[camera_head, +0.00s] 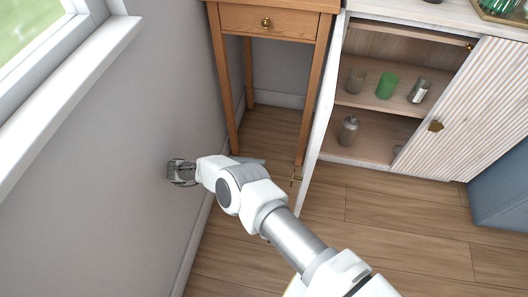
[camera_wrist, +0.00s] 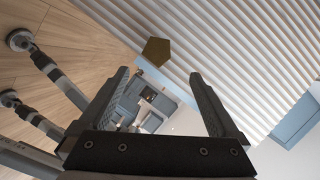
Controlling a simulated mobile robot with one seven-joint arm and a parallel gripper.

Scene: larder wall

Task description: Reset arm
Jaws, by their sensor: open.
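My gripper (camera_head: 182,172) is at the left in the head view, close to the grey wall, at the end of my outstretched white arm. In the wrist view my gripper (camera_wrist: 160,95) has its two dark fingers spread wide, with nothing between them. A ribbed white panel with a brass pentagonal knob (camera_wrist: 156,51) lies beyond the fingers there.
A cabinet (camera_head: 395,55) at the upper right has its left door (camera_head: 322,110) swung open and its ribbed right door (camera_head: 470,105) shut. A green cup (camera_head: 387,86) and several glasses stand inside. A wooden side table (camera_head: 275,20) stands left of it. Floor (camera_head: 400,215) is clear at the right.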

